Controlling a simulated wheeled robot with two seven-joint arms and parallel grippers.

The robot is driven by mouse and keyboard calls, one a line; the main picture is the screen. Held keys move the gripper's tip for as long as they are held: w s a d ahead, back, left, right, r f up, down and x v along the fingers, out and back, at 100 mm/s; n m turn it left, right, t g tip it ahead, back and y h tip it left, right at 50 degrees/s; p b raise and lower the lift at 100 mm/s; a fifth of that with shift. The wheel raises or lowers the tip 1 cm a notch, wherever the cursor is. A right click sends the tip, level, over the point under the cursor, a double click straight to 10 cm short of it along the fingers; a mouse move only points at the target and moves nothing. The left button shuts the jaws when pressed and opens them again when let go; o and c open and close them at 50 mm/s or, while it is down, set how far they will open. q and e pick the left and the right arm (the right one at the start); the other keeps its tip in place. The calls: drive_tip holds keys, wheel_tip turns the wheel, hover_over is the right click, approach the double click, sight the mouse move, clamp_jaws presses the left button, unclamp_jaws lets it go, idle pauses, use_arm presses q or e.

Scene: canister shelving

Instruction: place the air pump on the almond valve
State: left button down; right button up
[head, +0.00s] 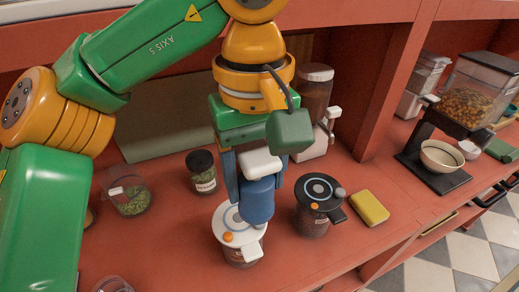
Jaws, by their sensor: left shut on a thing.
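My left gripper (256,180) comes down from above and is shut on the air pump. The air pump has a blue cylindrical body (257,203) and a white top piece, and hangs upright between the fingers. Its lower end is over the white lid of a canister (238,243); I cannot tell whether it touches the lid. This canister has an orange button and a white handle. To its right stands a canister with a black lid (318,205), a grey ring and an orange button. The labels are too small to read, so I cannot tell which valve is almond.
A small black-lidded jar (202,172) and a clear container of green bits (130,200) stand to the left. A yellow block (370,207) lies right of the canisters. A dispenser (474,95) with a bowl (441,155) stands at the right. Red counter is free in front of the yellow block.

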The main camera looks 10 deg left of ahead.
use_arm(q)
drive_tip(key=w+a+f, duration=0.1)
drive_tip(key=f, duration=0.2)
drive_tip(key=w+a+f, duration=0.1)
drive_tip(key=a+f, duration=0.1)
drive_tip(key=f, duration=0.1)
drive_tip(key=w+a+f+b, duration=0.1)
drive_tip(key=f, duration=0.2)
drive_tip(key=shift+w+a, duration=0.2)
drive_tip(key=shift+w, duration=0.1)
drive_tip(key=shift+f, duration=0.3)
drive_tip(key=shift+c, duration=0.6)
unclamp_jaws()
